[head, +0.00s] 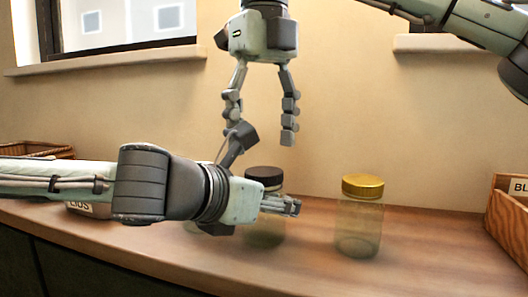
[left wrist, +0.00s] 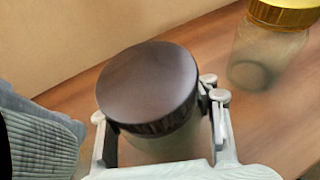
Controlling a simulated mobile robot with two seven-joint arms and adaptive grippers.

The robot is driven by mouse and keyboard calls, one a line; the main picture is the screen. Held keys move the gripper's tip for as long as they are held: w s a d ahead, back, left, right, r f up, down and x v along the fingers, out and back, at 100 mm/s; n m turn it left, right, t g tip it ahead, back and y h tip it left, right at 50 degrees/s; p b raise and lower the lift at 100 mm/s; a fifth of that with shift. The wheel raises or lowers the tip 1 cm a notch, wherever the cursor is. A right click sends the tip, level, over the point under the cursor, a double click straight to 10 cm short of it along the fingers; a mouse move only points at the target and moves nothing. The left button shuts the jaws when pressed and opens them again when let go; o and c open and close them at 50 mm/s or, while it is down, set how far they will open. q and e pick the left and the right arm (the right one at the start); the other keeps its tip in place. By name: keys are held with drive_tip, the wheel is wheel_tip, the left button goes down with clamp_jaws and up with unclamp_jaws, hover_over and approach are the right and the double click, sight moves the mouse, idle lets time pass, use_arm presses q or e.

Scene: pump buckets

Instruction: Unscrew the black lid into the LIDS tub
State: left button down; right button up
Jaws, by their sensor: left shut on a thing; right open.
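The jar with the black lid (head: 264,175) stands on the counter, its clear body (head: 264,238) partly hidden by my left gripper. My left gripper (head: 284,206) is shut on this jar, its fingers at the jar's body just below the lid. In the left wrist view the round black lid (left wrist: 150,82) lies between the fingers and looks seated on the jar. My right gripper (head: 262,135) is open and empty, pointing down above the black lid. The LIDS tub (head: 80,208) is at the left, mostly hidden behind my left arm.
A clear jar with a gold lid (head: 362,188) stands to the right of the black-lidded jar. A wooden crate (head: 508,222) with a partly visible label is at the right edge. A wicker basket (head: 35,150) is at the far left. Counter between gold-lidded jar and crate is clear.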

sight(264, 171)
drive_tip(key=shift+r, duration=0.4)
drive_tip(key=shift+c, duration=0.3)
drive_tip(key=m, duration=0.1)
drive_tip(key=r+m, duration=0.1)
drive_tip(key=m, duration=0.1)
drive_tip(key=shift+r, duration=0.3)
drive_tip(key=r+m, duration=0.1)
drive_tip(key=m, duration=0.1)
drive_tip(key=shift+r+m, duration=0.15)
drive_tip(key=shift+m, duration=0.55)
wheel_tip(264, 171, down, 8)
drive_tip(key=shift+r, duration=0.15)
